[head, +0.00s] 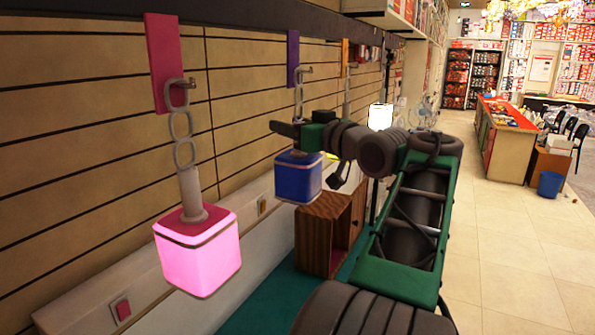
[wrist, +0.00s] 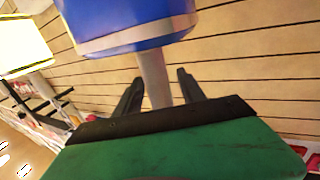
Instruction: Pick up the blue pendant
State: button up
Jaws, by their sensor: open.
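The blue pendant (head: 298,180) is a blue cube lamp hanging on a chain from a hook under a purple tag (head: 293,58) on the slatted wall. My gripper (head: 285,130) is just above the cube, at the level of its stem. In the wrist view the blue cube (wrist: 125,22) fills the upper middle, and its grey stem (wrist: 153,80) runs down between the two dark fingers of my gripper (wrist: 158,78). The fingers are open, one on each side of the stem. Contact with the stem cannot be told.
A glowing pink pendant (head: 198,255) hangs nearer on the left. A lit white lamp (head: 380,116) hangs beyond my arm. A striped wooden box (head: 320,235) stands below the blue pendant. Open tiled floor (head: 510,240) lies to the right.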

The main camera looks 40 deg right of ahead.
jog(key=shift+c, duration=0.5)
grip_shut()
jog(key=shift+r, duration=0.1)
dwell(0.7)
